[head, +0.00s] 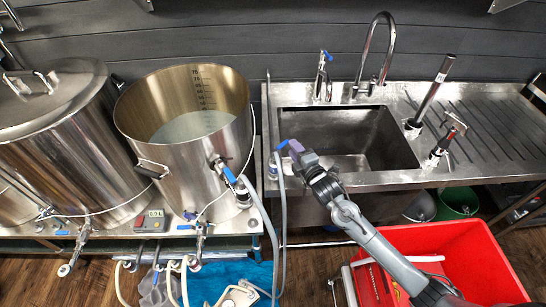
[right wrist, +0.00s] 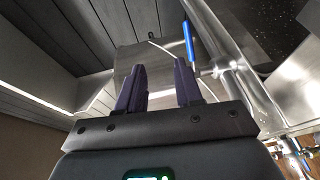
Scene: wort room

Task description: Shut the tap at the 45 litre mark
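The open steel pot (head: 160,150) stands left of the sink with pale liquid (head: 192,125) inside. A dark scale (head: 204,88) runs down its inner wall to the liquid; I cannot read the mark at the surface. A tap with a blue lever (head: 283,145) is at the sink's front left corner, above a grey hose. My right gripper (head: 296,147) is right beside that lever. In the right wrist view its two fingers (right wrist: 160,88) are apart with nothing between them, and a blue lever (right wrist: 188,42) shows beyond the right finger. My left gripper is out of view.
A blue-handled valve (head: 228,174) sits on the pot's front. A lidded steel vessel (head: 65,130) stands at left, the sink basin (head: 345,135) behind my gripper. A red crate (head: 465,260) is below my arm.

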